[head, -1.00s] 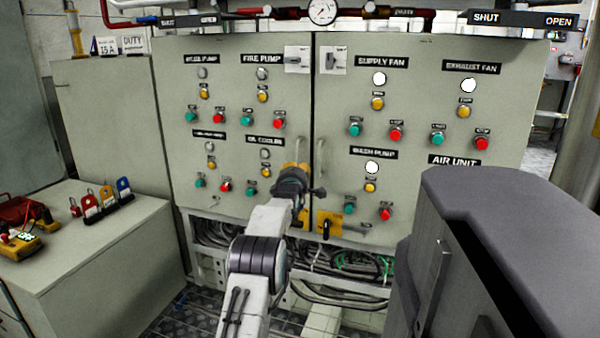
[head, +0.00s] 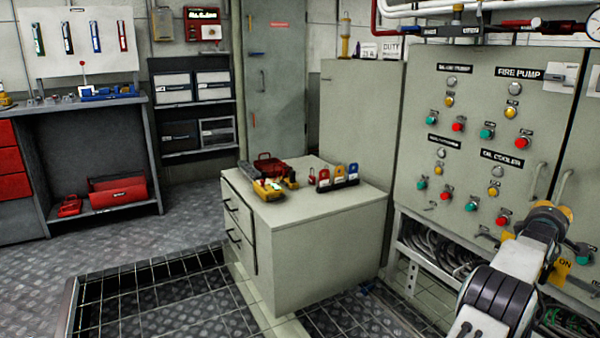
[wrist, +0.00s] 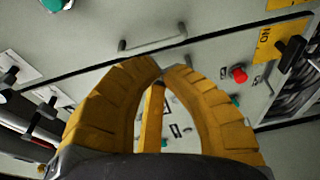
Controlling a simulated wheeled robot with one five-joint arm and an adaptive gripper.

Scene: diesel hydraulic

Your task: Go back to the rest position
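My gripper (wrist: 160,66) shows in the wrist view as two curved yellow fingers whose tips come together in front of the panel. I see nothing held at the tips. A narrow yellow strip shows in the gap between the fingers; I cannot tell what it is. In the head view my arm reaches in from the lower right, and its end, with a bit of yellow, is in front of the grey control cabinet (head: 415,165). The fingertips are hidden there.
A low grey drawer cabinet (head: 325,240) stands left of the control cabinet, with padlocks (head: 338,176) and a yellow meter (head: 268,190) on top. A workbench (head: 95,100) with a red toolbox (head: 118,190) is at the far left. Patterned floor (head: 150,225) lies open between.

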